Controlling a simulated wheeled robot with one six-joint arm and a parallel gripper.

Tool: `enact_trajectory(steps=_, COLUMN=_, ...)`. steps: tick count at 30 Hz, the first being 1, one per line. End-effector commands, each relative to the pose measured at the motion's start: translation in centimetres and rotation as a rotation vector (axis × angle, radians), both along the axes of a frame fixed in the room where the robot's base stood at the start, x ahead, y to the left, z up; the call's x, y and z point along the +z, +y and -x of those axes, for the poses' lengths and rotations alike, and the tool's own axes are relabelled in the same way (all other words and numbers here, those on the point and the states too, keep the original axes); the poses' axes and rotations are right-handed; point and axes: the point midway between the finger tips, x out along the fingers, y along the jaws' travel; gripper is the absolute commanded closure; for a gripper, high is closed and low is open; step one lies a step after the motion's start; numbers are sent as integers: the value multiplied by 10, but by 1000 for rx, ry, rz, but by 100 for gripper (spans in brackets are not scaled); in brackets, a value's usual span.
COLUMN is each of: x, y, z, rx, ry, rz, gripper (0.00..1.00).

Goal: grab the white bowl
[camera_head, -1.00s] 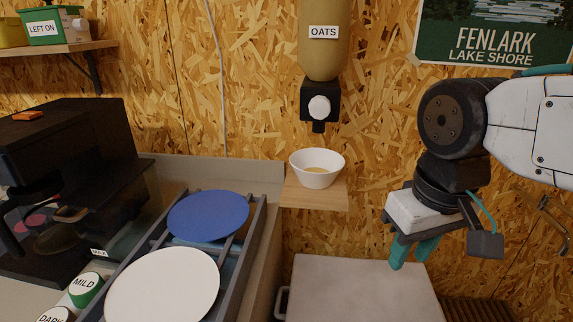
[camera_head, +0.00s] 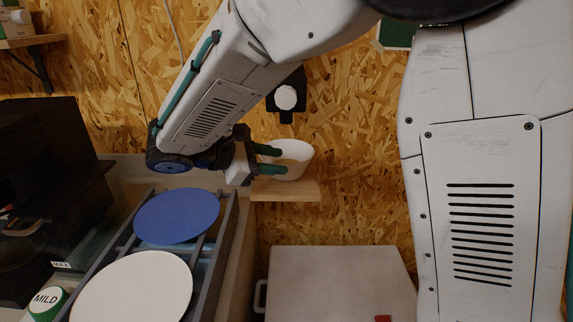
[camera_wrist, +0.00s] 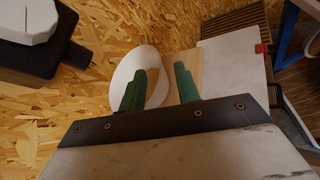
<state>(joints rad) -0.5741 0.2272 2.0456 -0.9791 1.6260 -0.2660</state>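The white bowl (camera_head: 297,158) stands upright on a small wooden shelf (camera_head: 290,192) below the oats dispenser. My gripper (camera_head: 281,161) comes in from the left, its two green fingers spread apart at the bowl's left side. In the wrist view, my gripper (camera_wrist: 159,70) is open, and the white bowl (camera_wrist: 150,58) shows behind and between the fingers. The left finger overlaps the bowl and the right finger is by its right edge. I cannot tell whether either finger touches it. The fingers partly hide the bowl.
The dispenser's black outlet (camera_head: 286,98) hangs just above the bowl, and shows at upper left in the wrist view (camera_wrist: 45,55). A rack with a blue plate (camera_head: 177,216) and a white plate (camera_head: 135,288) is at lower left. A pale-topped unit (camera_head: 335,285) stands below the shelf.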

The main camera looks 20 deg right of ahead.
Motion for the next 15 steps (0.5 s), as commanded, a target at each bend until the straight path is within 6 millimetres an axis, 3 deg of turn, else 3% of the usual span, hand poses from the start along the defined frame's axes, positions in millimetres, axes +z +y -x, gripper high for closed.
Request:
enact_trajectory(steps=5, x=-5, y=8, z=-11, rx=40, ry=12, rz=50, gripper=68)
enact_trajectory(steps=15, x=-18, y=-23, z=-14, rx=40, ry=13, rz=52, gripper=68)
